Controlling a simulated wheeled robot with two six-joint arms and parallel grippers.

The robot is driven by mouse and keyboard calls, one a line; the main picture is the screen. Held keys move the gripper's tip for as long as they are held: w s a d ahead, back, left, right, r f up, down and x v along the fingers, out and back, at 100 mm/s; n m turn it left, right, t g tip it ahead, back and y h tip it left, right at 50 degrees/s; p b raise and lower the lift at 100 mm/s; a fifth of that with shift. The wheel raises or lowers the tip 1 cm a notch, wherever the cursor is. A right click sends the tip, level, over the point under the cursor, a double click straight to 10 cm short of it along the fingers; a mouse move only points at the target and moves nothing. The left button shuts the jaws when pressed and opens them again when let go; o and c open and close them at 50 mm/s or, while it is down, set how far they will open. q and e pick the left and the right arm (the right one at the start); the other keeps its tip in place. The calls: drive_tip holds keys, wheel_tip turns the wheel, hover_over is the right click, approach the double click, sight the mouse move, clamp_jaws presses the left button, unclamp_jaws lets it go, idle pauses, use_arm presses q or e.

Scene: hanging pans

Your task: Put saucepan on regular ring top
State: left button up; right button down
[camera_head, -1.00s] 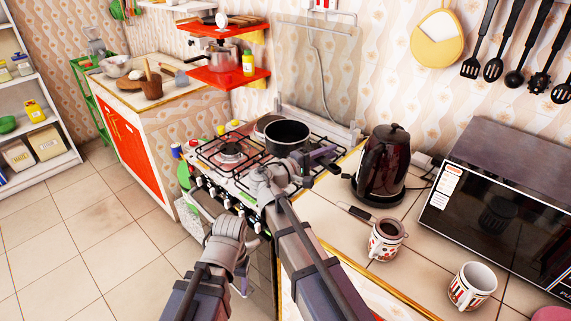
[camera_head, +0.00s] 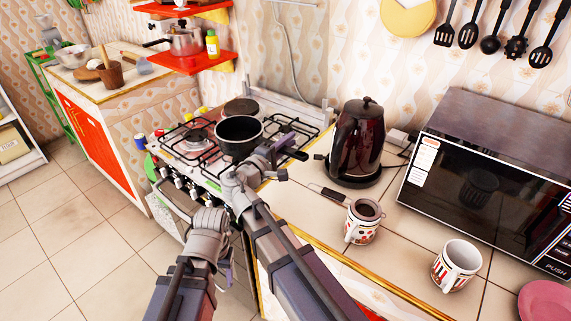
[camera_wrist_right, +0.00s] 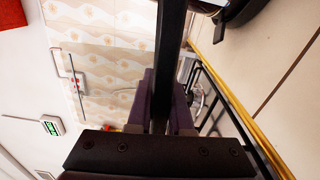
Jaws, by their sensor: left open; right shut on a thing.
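The black saucepan (camera_head: 238,137) is over the right part of the gas hob (camera_head: 166,158), near its front. I cannot tell whether its base touches the grate. My right gripper (camera_head: 284,152) is shut on its handle (camera_head: 297,154). In the right wrist view the dark handle (camera_wrist_right: 170,60) runs between the purple fingers (camera_wrist_right: 160,112). An uncovered ring (camera_head: 197,136) shows at the hob's left, and a dark round ring (camera_head: 241,106) shows behind the pan. What lies under the pan is hidden. My left gripper (camera_head: 228,270) is open and empty, low before the stove.
A dark red kettle (camera_head: 358,143) stands on the counter close to the right of the pan handle. Two mugs (camera_head: 363,222) (camera_head: 456,266) and a microwave (camera_head: 490,190) are further right. A red shelf (camera_head: 195,66) hangs behind the hob's left.

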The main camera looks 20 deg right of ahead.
use_arm(q)
drive_tip(key=shift+f, duration=0.5)
use_arm(e)
drive_tip(key=shift+f, duration=0.5)
use_arm(q)
wheel_tip(320, 180, down, 4)
drive_tip(key=b, duration=0.3)
drive_tip(key=shift+r+b, duration=0.2)
drive_tip(key=shift+b, duration=0.2)
use_arm(e)
wheel_tip(320, 180, down, 4)
drive_tip(key=shift+r, duration=0.2)
drive_tip(key=shift+f, duration=0.15)
drive_tip(key=c, duration=0.8)
unclamp_jaws()
drive_tip(key=shift+c, duration=0.2)
use_arm(q)
drive_tip(key=shift+f, duration=0.15)
